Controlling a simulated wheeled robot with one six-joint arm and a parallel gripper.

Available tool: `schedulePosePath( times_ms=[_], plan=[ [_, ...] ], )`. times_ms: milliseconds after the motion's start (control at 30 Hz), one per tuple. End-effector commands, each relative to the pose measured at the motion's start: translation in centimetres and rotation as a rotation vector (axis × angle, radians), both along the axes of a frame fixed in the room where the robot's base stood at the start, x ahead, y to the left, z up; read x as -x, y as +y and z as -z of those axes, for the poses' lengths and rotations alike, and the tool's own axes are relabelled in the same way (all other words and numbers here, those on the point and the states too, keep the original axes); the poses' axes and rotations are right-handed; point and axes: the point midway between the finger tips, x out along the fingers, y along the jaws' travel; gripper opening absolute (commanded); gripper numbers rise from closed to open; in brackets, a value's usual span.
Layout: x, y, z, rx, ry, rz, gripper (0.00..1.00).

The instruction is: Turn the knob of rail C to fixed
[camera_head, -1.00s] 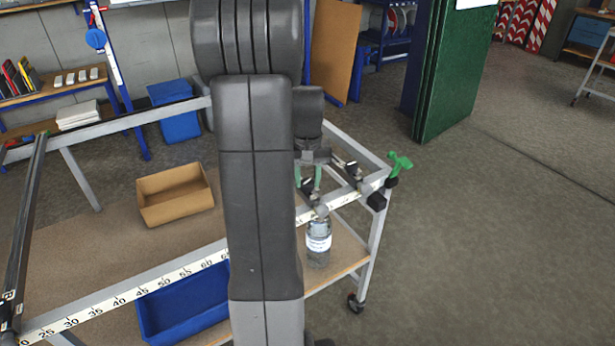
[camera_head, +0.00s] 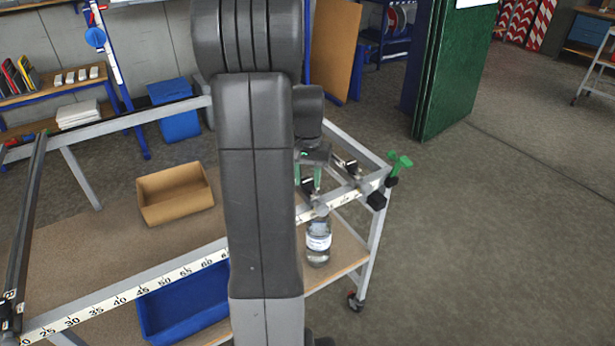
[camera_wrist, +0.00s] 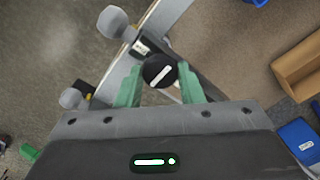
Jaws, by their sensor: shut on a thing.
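The knob (camera_wrist: 159,71) is a black disc with a white bar, in the middle of the wrist view. The bar slants from lower left to upper right, across the line of the dark rail (camera_wrist: 205,98) under it. My gripper (camera_wrist: 158,82) has a green finger on each side of the knob and is shut on it. A small white label (camera_wrist: 141,47) sits beside the knob; its letter is too small to read surely. In the head view my gripper (camera_head: 308,182) points down at the near right part of the cart frame, partly behind my arm.
A green-handled clamp (camera_head: 400,163) stands at the cart's right corner. A bottle (camera_head: 318,243), a cardboard box (camera_head: 176,193) and a blue bin (camera_head: 180,305) are on the lower shelf. A ruler strip (camera_head: 130,297) runs along the front bar. The floor to the right is clear.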

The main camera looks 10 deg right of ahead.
Motion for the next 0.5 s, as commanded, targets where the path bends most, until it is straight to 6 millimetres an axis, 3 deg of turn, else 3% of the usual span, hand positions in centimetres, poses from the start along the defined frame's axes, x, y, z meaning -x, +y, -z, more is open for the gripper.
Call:
schedulePosePath(
  times_ms=[100,133,233,500],
  plan=[
    [-0.10,-0.03,-0.13,0.001,-0.004,0.000,0.11],
    [-0.10,-0.03,-0.13,0.001,-0.004,0.000,0.38],
    [-0.08,-0.02,-0.11,0.000,-0.003,0.000,0.56],
    [-0.03,0.00,-0.09,0.000,-0.001,-0.001,0.56]
  ],
)
